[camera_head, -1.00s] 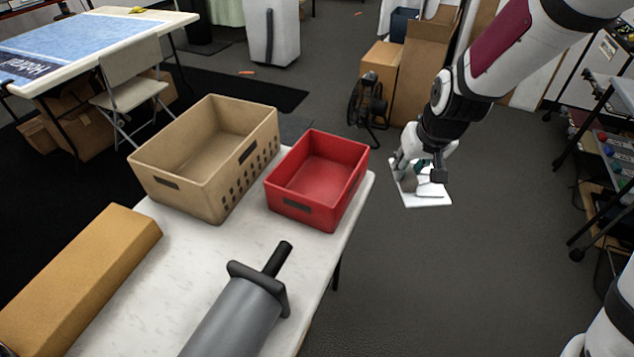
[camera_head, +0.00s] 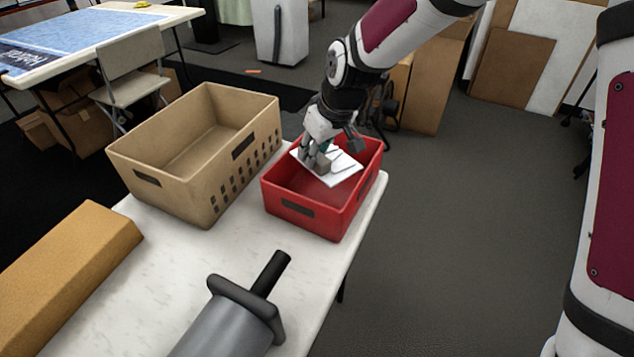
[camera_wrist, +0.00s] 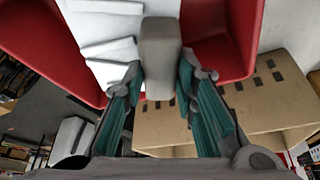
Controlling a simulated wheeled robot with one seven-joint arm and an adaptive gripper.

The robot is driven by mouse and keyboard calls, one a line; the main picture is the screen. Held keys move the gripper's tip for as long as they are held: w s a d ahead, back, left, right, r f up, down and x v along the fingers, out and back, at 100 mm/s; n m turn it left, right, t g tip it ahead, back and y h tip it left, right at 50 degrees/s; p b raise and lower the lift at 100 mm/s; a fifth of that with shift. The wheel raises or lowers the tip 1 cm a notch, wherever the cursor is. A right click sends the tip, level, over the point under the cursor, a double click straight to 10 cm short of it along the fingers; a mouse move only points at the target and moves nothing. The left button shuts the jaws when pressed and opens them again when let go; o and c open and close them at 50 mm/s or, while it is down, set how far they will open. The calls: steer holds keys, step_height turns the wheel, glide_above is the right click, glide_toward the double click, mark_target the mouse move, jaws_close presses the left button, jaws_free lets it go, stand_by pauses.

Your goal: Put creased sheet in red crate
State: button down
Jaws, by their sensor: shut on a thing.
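The creased sheet (camera_head: 346,169) is white and is over the opening of the red crate (camera_head: 318,219), tilted. My gripper (camera_head: 318,158) is above the crate, shut on a grey block at the sheet, and the sheet moves with it. In the wrist view the grey block (camera_wrist: 161,55) is between my gripper's teal fingers (camera_wrist: 162,88), with the folded white sheet (camera_wrist: 108,45) beside and behind it. The red crate's walls (camera_wrist: 222,55) show around the sheet. I cannot tell how far the sheet is below the rim.
A tan crate (camera_head: 151,178) stands close to the left of the red crate on the white table (camera_head: 150,278). A grey cylinder with a black handle (camera_head: 236,325) and an orange-brown block (camera_head: 70,272) lie nearer. Open floor is right of the table.

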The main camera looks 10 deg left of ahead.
step_height(320, 180, down, 9)
steer(key=shift+r+b, duration=0.1)
steer(key=shift+b, duration=0.4)
steer(key=shift+f, duration=0.25)
steer(key=c, duration=1.3)
jaws_free()
steer(key=shift+r, duration=0.1)
steer(key=p+v, duration=0.1)
steer(key=v, duration=1.1)
steer(key=shift+r+p, duration=0.1)
steer(key=shift+p, duration=0.3)
steer(key=shift+d+r, duration=0.1)
